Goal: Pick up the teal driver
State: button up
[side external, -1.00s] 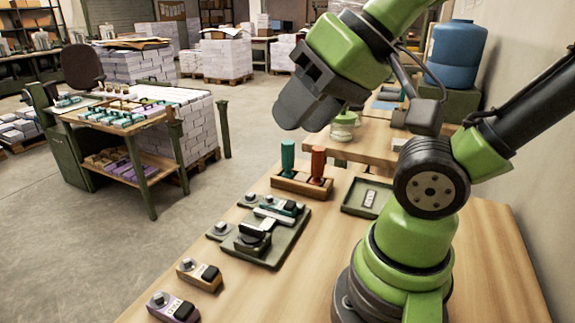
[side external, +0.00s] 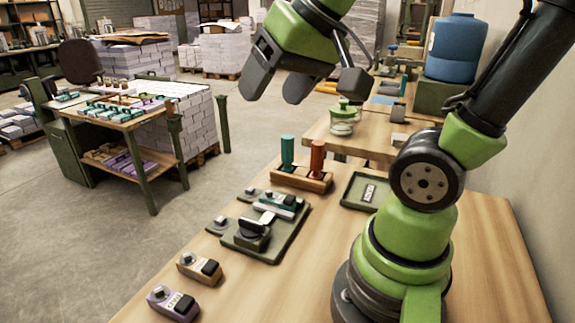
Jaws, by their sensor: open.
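The teal driver (side external: 287,150) stands upright in a wooden holder (side external: 288,179) on the table; only its handle shows above the holder. An orange driver (side external: 318,157) stands upright beside it, to its right. My gripper (side external: 268,100) is open and empty, with its two dark fingers apart. In the picture it is above and a little left of the teal driver, with a clear gap between them.
A green tray (side external: 348,203) lies right of the holder. A dark green plate (side external: 292,236) with devices is in front, and a tan device (side external: 199,268) and a purple device (side external: 173,303) lie nearer. Bare tabletop (side external: 290,290) is free at the front.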

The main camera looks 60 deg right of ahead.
jog(key=w+d+f+m+g+h, duration=0.1)
jog(key=w+d+f+h, duration=0.1)
jog(key=w+d, duration=0.45)
jog(key=m+g+h, duration=0.2)
jog(key=m, duration=0.1)
send_near(287, 137)
jog(key=f, duration=0.1)
jog(key=shift+g, duration=0.3)
jog(key=x, duration=0.2)
jog(key=d+x, duration=0.1)
jog(key=x, duration=0.2)
jog(key=shift+s+r, duration=0.1)
jog(key=shift+w+a+x, duration=0.1)
jog(key=shift+w+x, duration=0.05)
jog(key=shift+x, duration=0.9)
jog(key=shift+w+a+x, duration=0.1)
jog(key=shift+w+x, duration=0.05)
jog(key=shift+x, duration=0.9)
jog(key=shift+w+a+x, duration=0.1)
jog(key=shift+w+x, duration=0.1)
jog(key=shift+x, duration=0.8)
jog(key=shift+c, duration=0.2)
jog(key=shift+r, duration=0.1)
jog(key=c, duration=1)
